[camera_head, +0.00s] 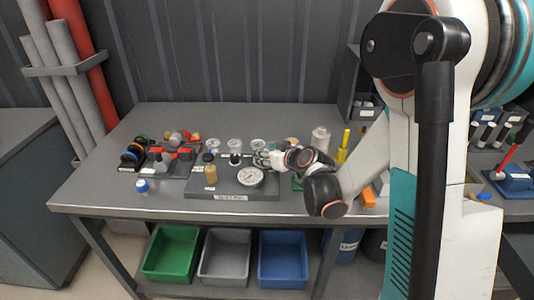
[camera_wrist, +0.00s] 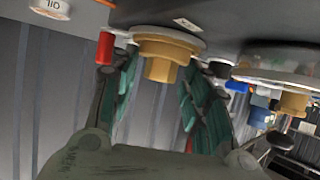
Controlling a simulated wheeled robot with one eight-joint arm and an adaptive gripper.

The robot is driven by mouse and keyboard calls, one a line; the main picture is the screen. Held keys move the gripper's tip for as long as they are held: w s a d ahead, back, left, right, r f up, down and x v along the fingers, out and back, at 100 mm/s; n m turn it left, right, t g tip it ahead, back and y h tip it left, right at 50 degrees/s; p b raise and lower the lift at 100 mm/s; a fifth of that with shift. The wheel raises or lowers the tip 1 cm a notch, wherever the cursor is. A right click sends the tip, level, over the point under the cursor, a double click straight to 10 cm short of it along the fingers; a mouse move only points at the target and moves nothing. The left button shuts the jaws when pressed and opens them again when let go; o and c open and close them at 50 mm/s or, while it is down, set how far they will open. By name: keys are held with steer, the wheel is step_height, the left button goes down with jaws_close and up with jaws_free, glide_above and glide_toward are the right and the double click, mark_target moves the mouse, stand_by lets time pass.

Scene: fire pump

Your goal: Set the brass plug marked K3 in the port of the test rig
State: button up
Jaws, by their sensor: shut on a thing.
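The wrist view looks upside down, with the bench top along the upper edge. My gripper (camera_wrist: 165,66) has its green-padded fingers shut on a brass plug (camera_wrist: 160,68), which sits at a round pale dish (camera_wrist: 168,38). Whether it touches the dish is unclear. A small label (camera_wrist: 187,22) beside the dish is unreadable, so I cannot confirm the K3 mark. In the head view my gripper (camera_head: 264,158) is at the rightmost of three pale dishes, behind the test rig (camera_head: 225,187). The rig is a dark board with a gauge (camera_head: 250,177). Its port is not clearly visible.
Another brass plug (camera_wrist: 293,103) stands at a neighbouring dish. An amber-bodied fitting (camera_head: 210,172) stands on the rig's left. Left are dark parts with coloured rings (camera_head: 133,155); right are a white bottle (camera_head: 320,138) and yellow item (camera_head: 343,146). The bench's front left is mostly clear.

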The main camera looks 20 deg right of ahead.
steer(key=o, duration=1.2)
steer(key=shift+r+p, duration=0.25)
steer(key=shift+p, duration=0.1)
steer(key=shift+r+p+v, duration=0.15)
steer(key=shift+p+v, duration=0.85)
steer(key=shift+v, duration=2.1)
steer(key=shift+r+p+v, duration=0.15)
steer(key=shift+p+v, duration=0.8)
steer(key=shift+v, duration=2.1)
steer(key=shift+w, duration=0.15)
